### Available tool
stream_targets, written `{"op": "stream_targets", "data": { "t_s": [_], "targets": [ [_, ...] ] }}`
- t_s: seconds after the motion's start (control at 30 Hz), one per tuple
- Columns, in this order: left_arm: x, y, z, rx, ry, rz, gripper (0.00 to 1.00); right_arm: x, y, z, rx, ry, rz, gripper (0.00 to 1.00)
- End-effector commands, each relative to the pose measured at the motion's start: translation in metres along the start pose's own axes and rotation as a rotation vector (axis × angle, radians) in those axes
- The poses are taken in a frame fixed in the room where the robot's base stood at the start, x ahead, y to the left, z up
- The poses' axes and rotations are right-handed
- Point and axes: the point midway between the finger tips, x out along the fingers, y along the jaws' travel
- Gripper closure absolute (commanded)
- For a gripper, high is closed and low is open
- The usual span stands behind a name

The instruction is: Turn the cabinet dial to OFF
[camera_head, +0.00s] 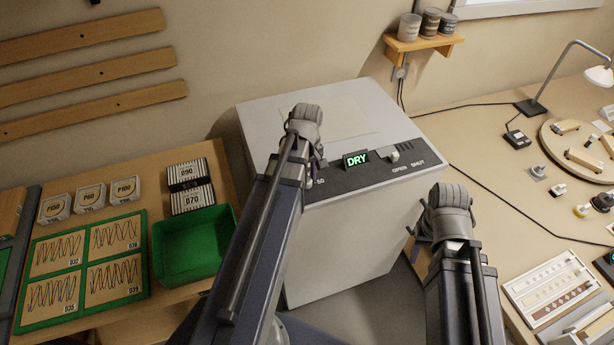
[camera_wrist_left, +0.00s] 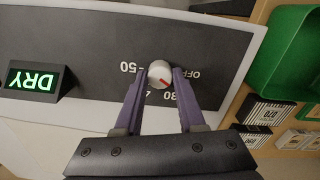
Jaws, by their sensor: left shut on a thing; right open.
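The cabinet (camera_head: 350,235) is a pale box with a dark panel on top. Its dial (camera_wrist_left: 159,71) is a small white knob with a red mark, seen in the left wrist view; the left arm hides it in the head view. The mark points to the lower right, toward a number below the knob; the OFF label (camera_wrist_left: 194,74) is at the right. My left gripper (camera_wrist_left: 160,76) is shut on the dial, one finger on each side.
A lit DRY display (camera_head: 356,158) and a small switch (camera_head: 393,155) share the panel. A green bin (camera_head: 192,270) stands left of the cabinet. The right bench holds a lamp (camera_head: 560,80), a round wooden board (camera_head: 560,150) and small parts.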

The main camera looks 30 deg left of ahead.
Motion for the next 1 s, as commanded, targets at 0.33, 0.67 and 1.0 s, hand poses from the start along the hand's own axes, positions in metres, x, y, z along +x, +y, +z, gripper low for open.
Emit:
{"op": "stream_targets", "data": {
  "t_s": [0.33,0.67,1.0],
  "targets": [
    [0.0001,-0.0002,0.0001,-0.306,0.0,0.0,1.0,0.0001,0.0,0.0,0.0,0.0,0.0,0.5],
    [0.0001,-0.0001,0.0001,-0.503,0.0,0.0,1.0,0.0001,0.0,0.0,0.0,0.0,0.0,0.5],
    [0.0001,-0.0002,0.0001,-0.583,0.0,0.0,1.0,0.0001,0.0,0.0,0.0,0.0,0.0,0.5]
  ]
}}
